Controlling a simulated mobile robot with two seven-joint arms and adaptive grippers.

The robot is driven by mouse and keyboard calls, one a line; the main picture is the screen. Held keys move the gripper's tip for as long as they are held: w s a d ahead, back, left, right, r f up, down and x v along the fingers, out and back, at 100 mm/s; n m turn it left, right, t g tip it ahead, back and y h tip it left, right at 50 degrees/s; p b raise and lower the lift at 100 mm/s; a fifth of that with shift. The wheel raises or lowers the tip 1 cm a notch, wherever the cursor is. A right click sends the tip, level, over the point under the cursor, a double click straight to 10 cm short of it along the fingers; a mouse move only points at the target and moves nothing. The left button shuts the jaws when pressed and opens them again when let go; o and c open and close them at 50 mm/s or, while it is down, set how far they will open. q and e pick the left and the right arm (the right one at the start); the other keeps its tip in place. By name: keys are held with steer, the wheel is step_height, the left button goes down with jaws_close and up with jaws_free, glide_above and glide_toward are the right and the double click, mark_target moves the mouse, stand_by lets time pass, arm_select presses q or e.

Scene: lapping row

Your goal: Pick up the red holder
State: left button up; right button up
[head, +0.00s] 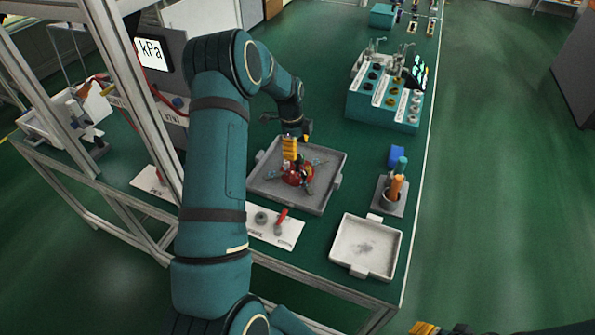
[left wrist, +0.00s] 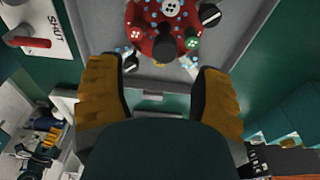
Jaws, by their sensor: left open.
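The red holder (head: 297,177) lies in the grey tray (head: 325,200), with small pale round pieces and dark-ended arms on and around it. My left gripper (head: 290,160) is just above it and hides part of it. In the left wrist view the red holder (left wrist: 158,45) is at the top, beyond the two spread yellow fingers of my left gripper (left wrist: 160,78). The gap between these fingers is empty. A yellow bit at the bottom edge of the head view looks like my right gripper (head: 428,328); its fingertips are cut off.
The tray's raised walls surround the holder. In front are a white board (head: 272,226) with a red handle and an empty pale tray (head: 365,248). To the right stands a cup (head: 391,196) with orange and teal handles. A teal rack (head: 383,104) stands farther back.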

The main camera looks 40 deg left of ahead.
mark_target(297, 165)
arm_select(q)
steer(key=shift+w+f+b, duration=0.15)
steer(key=shift+f+b, duration=0.05)
steer(key=shift+f, duration=1.2)
steer(key=shift+w+f+b, duration=0.15)
steer(key=shift+f+b, duration=0.05)
steer(key=shift+f, duration=1.15)
jaws_close()
